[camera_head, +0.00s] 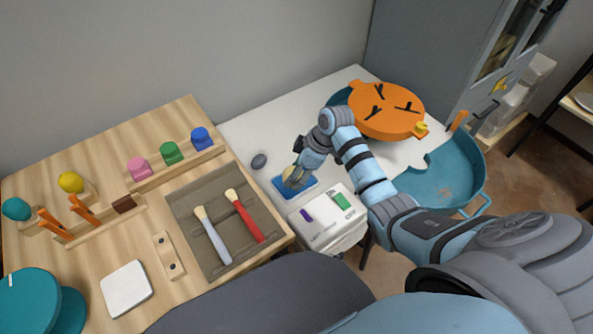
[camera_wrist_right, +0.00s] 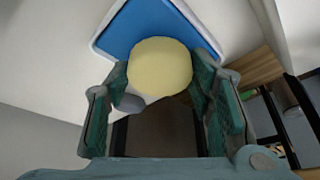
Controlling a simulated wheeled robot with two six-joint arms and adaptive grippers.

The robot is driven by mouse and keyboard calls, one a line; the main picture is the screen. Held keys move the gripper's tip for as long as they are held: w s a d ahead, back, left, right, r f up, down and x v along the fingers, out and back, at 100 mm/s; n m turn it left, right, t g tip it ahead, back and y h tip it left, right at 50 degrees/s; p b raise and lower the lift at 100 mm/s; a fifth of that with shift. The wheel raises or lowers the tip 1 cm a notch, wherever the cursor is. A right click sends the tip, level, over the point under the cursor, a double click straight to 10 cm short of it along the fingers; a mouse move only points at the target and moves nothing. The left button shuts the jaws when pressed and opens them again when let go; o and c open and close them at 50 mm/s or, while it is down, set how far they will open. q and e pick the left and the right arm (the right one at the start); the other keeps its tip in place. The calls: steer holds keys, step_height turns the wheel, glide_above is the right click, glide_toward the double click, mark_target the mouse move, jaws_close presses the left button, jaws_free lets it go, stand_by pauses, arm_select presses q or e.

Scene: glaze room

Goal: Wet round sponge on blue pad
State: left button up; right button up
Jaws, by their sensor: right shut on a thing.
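The round sponge (camera_wrist_right: 160,67) is pale yellow and sits between the fingers of my right gripper (camera_wrist_right: 165,95), which is shut on it. In the head view my right gripper (camera_head: 293,178) points down at the blue pad (camera_head: 298,190), and only a bit of the sponge shows beside the fingers. The blue pad (camera_wrist_right: 150,22) has a pale rim and lies directly beyond the sponge in the wrist view. I cannot tell whether the sponge touches the pad. My left gripper is not in view.
A dark grey stone-like object (camera_head: 259,161) lies left of the pad. A white box (camera_head: 328,217) with purple and green patches stands in front of it. An orange disc (camera_head: 386,110) and a teal basin (camera_head: 440,180) are to the right. A wooden table (camera_head: 100,250) with brushes is at left.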

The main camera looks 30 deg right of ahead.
steer(key=shift+f, duration=0.35)
stand_by(1.6)
step_height(320, 180, up, 7)
steer(key=p, duration=0.8)
steer(key=shift+r, duration=0.15)
